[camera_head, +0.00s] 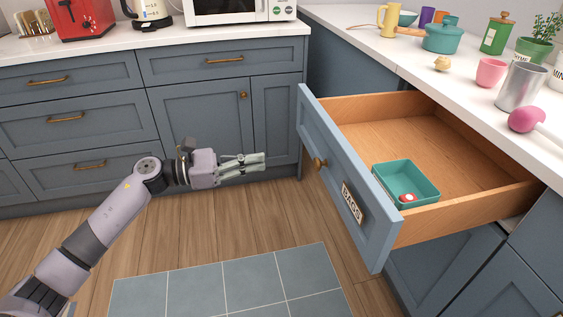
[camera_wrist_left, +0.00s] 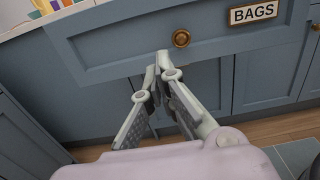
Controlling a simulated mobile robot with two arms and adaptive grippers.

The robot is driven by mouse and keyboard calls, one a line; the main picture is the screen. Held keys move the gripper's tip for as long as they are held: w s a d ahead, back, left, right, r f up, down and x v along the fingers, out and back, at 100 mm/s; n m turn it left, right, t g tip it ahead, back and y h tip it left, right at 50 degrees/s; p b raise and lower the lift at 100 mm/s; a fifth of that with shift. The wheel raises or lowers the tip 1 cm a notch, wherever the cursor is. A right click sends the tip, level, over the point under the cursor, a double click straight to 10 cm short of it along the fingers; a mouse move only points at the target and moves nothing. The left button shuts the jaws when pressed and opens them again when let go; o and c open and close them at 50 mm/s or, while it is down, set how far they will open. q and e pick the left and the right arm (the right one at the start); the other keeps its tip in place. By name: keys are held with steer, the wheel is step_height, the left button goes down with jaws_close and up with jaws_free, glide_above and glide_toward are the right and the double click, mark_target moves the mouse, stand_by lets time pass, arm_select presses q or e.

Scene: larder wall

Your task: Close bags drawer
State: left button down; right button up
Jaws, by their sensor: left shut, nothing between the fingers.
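The bags drawer (camera_head: 345,185) is pulled open, a blue-grey front with a wooden inside. Its white BAGS label (camera_head: 354,203) and round brass knob (camera_head: 320,163) are on the front, and the label (camera_wrist_left: 254,13) and knob (camera_wrist_left: 181,38) also show in the left wrist view. A teal tray (camera_head: 420,180) with a small red and white thing sits in the drawer. My left gripper (camera_head: 263,161) is shut and empty, to the left of the drawer front and apart from it, pointing towards the knob; its fingertips (camera_wrist_left: 163,58) appear just below the knob in the wrist view. My right gripper is not in view.
A white counter (camera_head: 455,85) above the drawer holds a grey cup (camera_head: 520,87), a pink cup (camera_head: 490,72), a teal pot (camera_head: 443,38) and other items. Closed cabinets (camera_head: 200,115) stand at the back left. The wooden floor with a tiled mat (camera_head: 230,285) is clear.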

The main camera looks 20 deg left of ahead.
mark_target(321, 151)
arm_select(q)
steer(key=x, duration=1.3)
steer(key=shift+w+d+p, duration=0.1)
steer(key=shift+w+p, duration=0.1)
steer(key=shift+p, duration=0.1)
